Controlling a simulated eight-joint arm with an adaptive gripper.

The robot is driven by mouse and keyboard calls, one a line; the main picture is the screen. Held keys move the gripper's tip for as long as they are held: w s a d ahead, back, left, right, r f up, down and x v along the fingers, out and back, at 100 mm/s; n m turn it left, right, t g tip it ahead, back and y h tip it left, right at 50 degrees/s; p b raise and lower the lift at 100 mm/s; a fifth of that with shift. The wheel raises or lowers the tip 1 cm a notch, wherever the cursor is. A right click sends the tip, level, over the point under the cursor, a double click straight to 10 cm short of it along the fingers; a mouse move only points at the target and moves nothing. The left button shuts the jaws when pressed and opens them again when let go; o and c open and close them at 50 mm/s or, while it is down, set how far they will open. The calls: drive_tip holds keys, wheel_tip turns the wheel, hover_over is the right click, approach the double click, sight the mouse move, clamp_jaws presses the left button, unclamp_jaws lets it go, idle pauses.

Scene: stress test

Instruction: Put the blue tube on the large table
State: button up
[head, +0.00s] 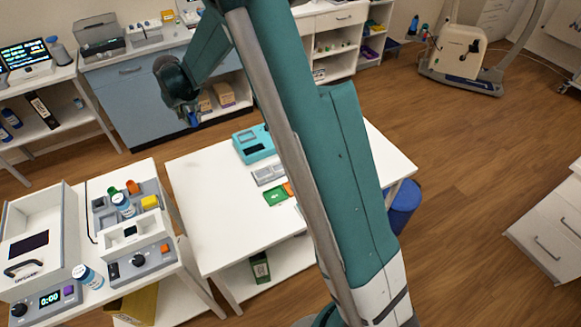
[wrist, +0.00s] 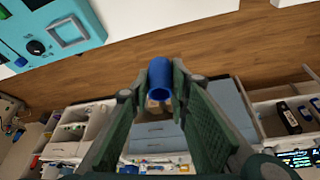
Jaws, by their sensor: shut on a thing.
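The blue tube (wrist: 160,80) is clasped between the two fingertips of my gripper (wrist: 159,92) in the wrist view, its open end toward the camera. In the head view my gripper (head: 188,108) hangs in the air at upper left, in front of a blue-grey cabinet. A small bit of the blue tube (head: 193,121) shows below the fingers there. The white table (head: 212,232) in the middle looks like the large table. My gripper is above and beyond its far left side, apart from it. My arm hides part of that table.
The table holds a teal device (head: 252,145), a grey block (head: 268,175) and a green card (head: 275,196). Its left front top is clear. A smaller white table at left carries lab devices and a bottle (head: 87,276). A blue bin (head: 404,205) stands at right.

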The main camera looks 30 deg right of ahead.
drive_tip(key=s+d+f+m+g+h+b, duration=0.1)
drive_tip(key=s+d+f+m, duration=0.15)
drive_tip(key=d, duration=1.65)
drive_tip(key=s+d+f+m+h+b, duration=0.1)
drive_tip(key=s+d+m, duration=0.15)
drive_tip(key=d, duration=1.65)
drive_tip(key=s+d+m, duration=0.1)
drive_tip(key=s+d, duration=0.5)
drive_tip(key=d, duration=0.4)
drive_tip(key=s+d+f+m+g+b, duration=0.1)
drive_tip(key=s+d+m, duration=0.1)
drive_tip(key=s+d, duration=0.4)
drive_tip(key=s+d+f+m+b, duration=0.1)
drive_tip(key=s+d, duration=0.5)
drive_tip(key=d, duration=1)
drive_tip(key=shift+s+f+m+h, duration=0.15)
drive_tip(key=shift+s+m+h, duration=0.2)
drive_tip(key=shift+m, duration=0.25)
drive_tip(key=shift+f, duration=0.1)
drive_tip(key=shift+w+f+b, duration=0.1)
drive_tip(key=shift+f+b, duration=0.25)
drive_tip(key=shift+f, duration=2.65)
drive_tip(key=shift+f, duration=1.9)
